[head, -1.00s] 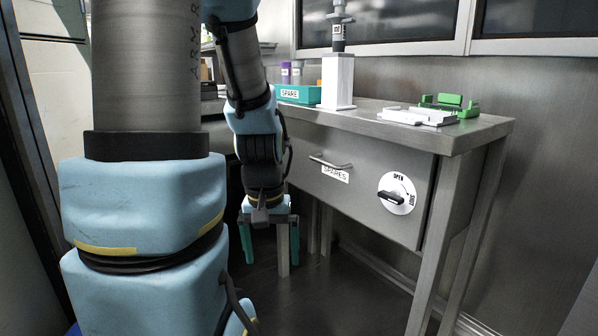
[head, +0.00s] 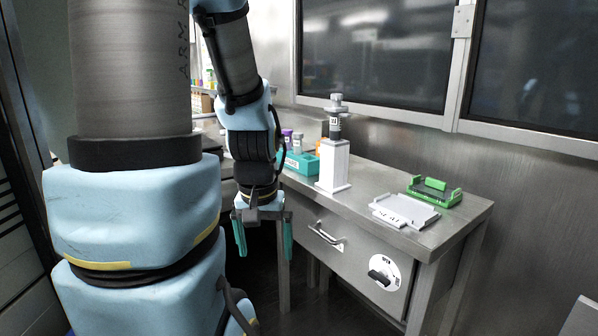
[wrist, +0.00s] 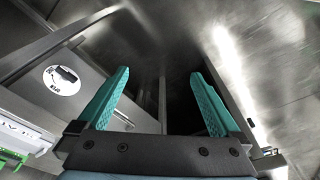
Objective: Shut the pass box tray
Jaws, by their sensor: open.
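My gripper (head: 263,240) hangs pointing down at the left end of a metal bench, with its teal fingers spread and nothing between them. In the wrist view my gripper (wrist: 160,75) is open and empty over dark floor and metal surfaces. I cannot pick out a pass box tray for certain in either view. A metal drawer (head: 345,262) with a bar handle (head: 325,235) sits in the bench front and looks closed. A white dial with a black knob (head: 384,272) is on its right; the dial also shows in the wrist view (wrist: 61,80).
On the bench (head: 375,183) stand a teal vial rack (head: 301,164), a white stand (head: 333,167) holding a dark-labelled cylinder, a flat white piece (head: 404,211) and a green holder (head: 434,192). Dark windows (head: 535,65) line the wall behind. A bench leg stands close to my gripper.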

